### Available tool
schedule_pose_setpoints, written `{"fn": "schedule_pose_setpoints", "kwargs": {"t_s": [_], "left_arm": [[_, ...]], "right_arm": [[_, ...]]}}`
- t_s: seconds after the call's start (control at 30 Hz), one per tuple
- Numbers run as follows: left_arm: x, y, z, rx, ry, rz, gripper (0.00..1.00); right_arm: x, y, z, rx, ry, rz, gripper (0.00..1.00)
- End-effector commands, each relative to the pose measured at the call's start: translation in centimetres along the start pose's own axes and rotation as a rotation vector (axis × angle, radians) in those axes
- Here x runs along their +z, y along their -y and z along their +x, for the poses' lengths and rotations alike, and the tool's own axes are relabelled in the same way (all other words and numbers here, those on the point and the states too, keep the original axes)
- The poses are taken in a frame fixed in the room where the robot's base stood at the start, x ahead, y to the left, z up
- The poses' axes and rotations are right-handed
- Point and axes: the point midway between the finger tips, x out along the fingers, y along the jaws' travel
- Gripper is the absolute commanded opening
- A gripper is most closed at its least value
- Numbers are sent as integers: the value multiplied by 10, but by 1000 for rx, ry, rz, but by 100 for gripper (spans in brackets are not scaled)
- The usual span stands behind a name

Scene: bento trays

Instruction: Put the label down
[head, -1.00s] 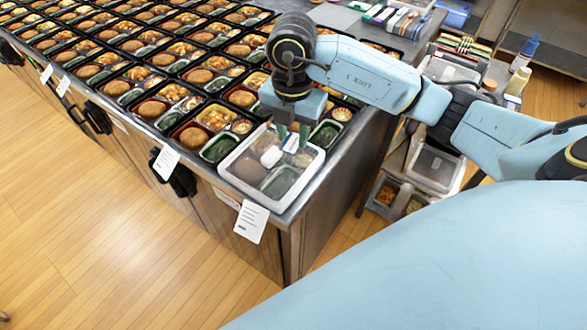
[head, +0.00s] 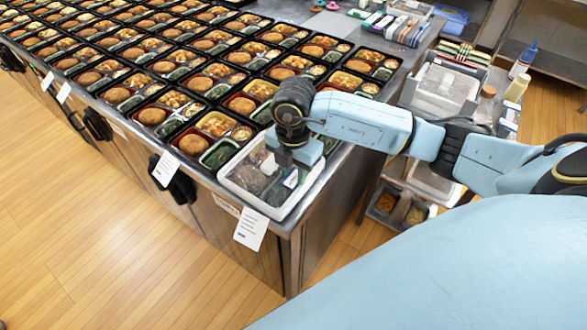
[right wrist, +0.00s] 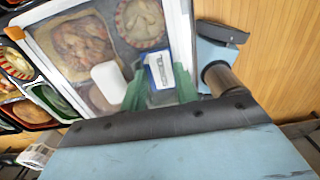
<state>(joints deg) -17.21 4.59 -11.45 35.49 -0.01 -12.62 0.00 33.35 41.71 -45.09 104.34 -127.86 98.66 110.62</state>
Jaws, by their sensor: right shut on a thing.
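The label (right wrist: 160,70) is a small white piece with blue edges. My right gripper (right wrist: 159,88) is shut on it, with one green finger on each side. The label also shows in the head view (head: 291,177), low over the lidded bento tray (head: 227,181) at the counter's front corner. I cannot tell whether the label touches the clear lid. In the right wrist view, a white rounded piece (right wrist: 108,82) shows on the lid, left of the label. In the head view the gripper body hides most of the fingers. My left gripper is not in view.
Rows of open bento trays (head: 185,105) fill the counter behind and to the left. Paper tags (head: 251,227) hang at the counter's front edge. A shelf cart with a clear bin (head: 440,88) and bottles (head: 517,85) stands at the right.

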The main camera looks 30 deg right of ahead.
Motion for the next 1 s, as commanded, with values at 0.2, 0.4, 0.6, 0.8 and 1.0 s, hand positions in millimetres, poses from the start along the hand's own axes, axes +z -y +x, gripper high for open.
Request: {"fn": "schedule_pose_setpoints", "kwargs": {"t_s": [0.2, 0.4, 0.6, 0.8, 1.0], "left_arm": [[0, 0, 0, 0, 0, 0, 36], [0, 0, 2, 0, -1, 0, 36], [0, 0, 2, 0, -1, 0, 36], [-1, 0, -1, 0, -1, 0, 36], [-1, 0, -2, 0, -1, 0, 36]], "right_arm": [[0, 0, 0, 0, 0, -1, 6], [0, 0, 3, -1, 0, -1, 43], [0, 0, 3, -1, 0, -1, 52], [0, 0, -5, 0, 0, -1, 52], [0, -1, -41, 5, 0, -2, 52]]}}
